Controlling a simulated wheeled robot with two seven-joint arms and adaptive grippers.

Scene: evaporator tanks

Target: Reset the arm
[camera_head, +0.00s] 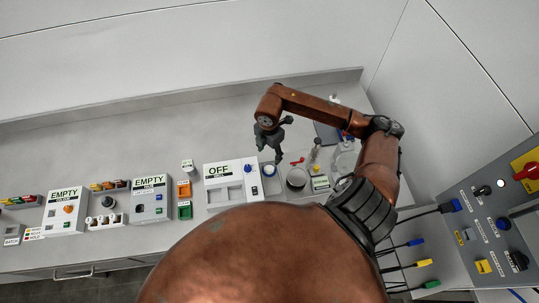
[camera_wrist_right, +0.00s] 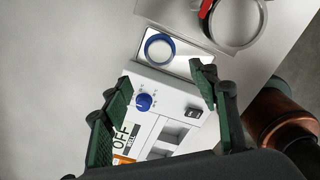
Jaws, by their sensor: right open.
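My right arm (camera_head: 315,105) reaches in from the right and bends over the counter. Its gripper (camera_head: 278,157) hangs pointing down above the counter, near the right side of the white OFF box (camera_head: 230,182). In the right wrist view the two green fingers of the right gripper (camera_wrist_right: 161,77) are spread apart with nothing held between them. The OFF box (camera_wrist_right: 172,90), with its blue knob (camera_wrist_right: 144,102) and black switch (camera_wrist_right: 193,113), shows below and between the fingers. My left gripper is not in view.
A blue-rimmed round piece (camera_wrist_right: 160,47) sits beside the OFF box. Two EMPTY boxes (camera_head: 64,208) (camera_head: 152,198) stand to the left. A grey control panel (camera_head: 490,225) with cables is at right. The back counter is clear.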

